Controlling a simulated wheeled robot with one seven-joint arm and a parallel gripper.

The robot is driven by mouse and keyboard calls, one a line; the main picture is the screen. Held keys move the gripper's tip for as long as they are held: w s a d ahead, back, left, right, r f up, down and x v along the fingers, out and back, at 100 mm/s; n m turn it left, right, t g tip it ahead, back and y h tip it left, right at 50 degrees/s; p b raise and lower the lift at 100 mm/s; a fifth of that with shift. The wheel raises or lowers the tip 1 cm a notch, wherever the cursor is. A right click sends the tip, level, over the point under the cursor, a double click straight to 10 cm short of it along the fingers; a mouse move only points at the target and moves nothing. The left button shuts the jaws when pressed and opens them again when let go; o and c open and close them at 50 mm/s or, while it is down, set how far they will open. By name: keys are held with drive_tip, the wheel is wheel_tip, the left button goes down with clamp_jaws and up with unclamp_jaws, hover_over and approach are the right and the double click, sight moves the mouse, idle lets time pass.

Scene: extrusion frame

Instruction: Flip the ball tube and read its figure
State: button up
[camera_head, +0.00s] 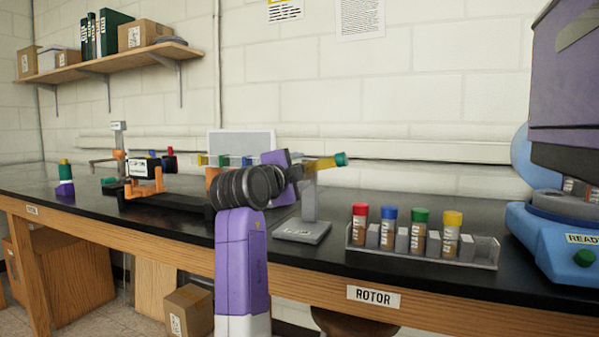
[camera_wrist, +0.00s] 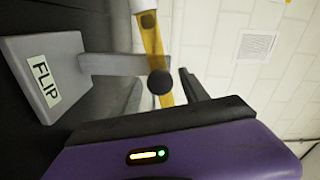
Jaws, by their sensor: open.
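The ball tube (camera_head: 322,164) is amber with a teal-green end. It is held on a grey stand above the bench, lying nearly level with a slight tilt in the head view. In the wrist view the amber tube (camera_wrist: 153,42) runs down to a round black knob. The stand's base (camera_wrist: 48,110) bears a FLIP label there, and the base (camera_head: 303,230) also shows in the head view. My gripper (camera_wrist: 163,82) is open, its dark fingers on either side of the tube's lower part. I cannot tell whether they touch it. My arm hides the tube's left part in the head view.
A grey rack (camera_head: 425,253) with several capped vials stands right of the stand, above the ROTOR label (camera_head: 373,296). A blue and purple machine (camera_head: 560,240) stands at the far right. An orange-and-black device (camera_head: 147,178) stands to the left.

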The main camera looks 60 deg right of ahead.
drive_tip(key=a, duration=0.7)
drive_tip(key=shift+s+a+p, duration=0.25)
drive_tip(key=shift+s+p, duration=0.05)
drive_tip(key=shift+p, duration=0.15)
